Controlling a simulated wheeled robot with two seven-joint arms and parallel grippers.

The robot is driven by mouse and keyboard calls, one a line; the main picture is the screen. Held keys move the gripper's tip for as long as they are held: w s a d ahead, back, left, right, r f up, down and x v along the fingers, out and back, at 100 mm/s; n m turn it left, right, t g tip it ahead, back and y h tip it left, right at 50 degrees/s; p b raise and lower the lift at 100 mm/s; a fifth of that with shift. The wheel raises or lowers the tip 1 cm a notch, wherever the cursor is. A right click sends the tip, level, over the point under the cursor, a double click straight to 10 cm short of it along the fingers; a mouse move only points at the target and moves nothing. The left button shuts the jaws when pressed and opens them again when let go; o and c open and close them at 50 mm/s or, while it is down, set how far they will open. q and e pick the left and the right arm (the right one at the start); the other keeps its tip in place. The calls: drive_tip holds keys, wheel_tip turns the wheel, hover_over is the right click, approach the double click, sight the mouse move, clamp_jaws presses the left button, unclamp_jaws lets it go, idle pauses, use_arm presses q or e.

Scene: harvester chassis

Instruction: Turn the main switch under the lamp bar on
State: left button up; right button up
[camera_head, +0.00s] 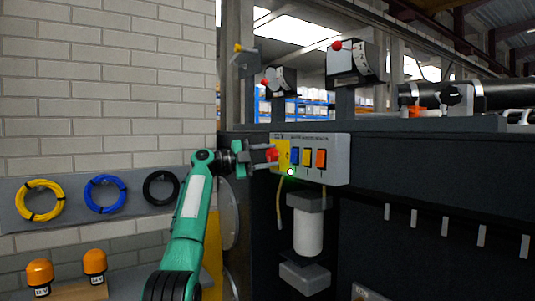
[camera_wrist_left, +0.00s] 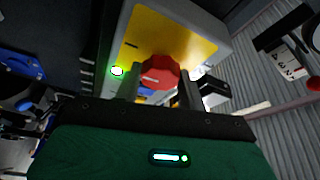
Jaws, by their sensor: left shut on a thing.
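The main switch is a red knob (camera_head: 272,154) on a yellow plate (camera_head: 283,146) at the left end of a grey switch box (camera_head: 340,160). My left gripper (camera_head: 263,155) reaches it from the left, and its fingers are shut on the knob. In the left wrist view the red knob (camera_wrist_left: 160,72) sits between the two fingers, in front of the yellow plate (camera_wrist_left: 150,35). A small lamp (camera_head: 290,172) at the box's lower edge glows green; it also shows in the left wrist view (camera_wrist_left: 117,71). My right gripper is not in view.
Blue (camera_head: 295,156), yellow (camera_head: 307,157) and orange (camera_head: 321,159) blocks sit beside the knob. A white cylinder (camera_head: 308,231) hangs below the box. Levers with red knobs (camera_head: 337,46) stand above. Coiled cables (camera_head: 105,194) and orange beacons (camera_head: 39,272) are at the left.

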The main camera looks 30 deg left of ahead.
use_arm(q)
drive_tip(key=shift+m, duration=0.3)
idle(0.4)
drive_tip(key=o, duration=1)
drive_tip(key=shift+c, duration=0.2)
drive_tip(key=b+v, duration=0.4)
drive_tip(key=v, duration=1)
drive_tip(key=shift+w+r, duration=0.1)
drive_tip(key=shift+r, duration=0.05)
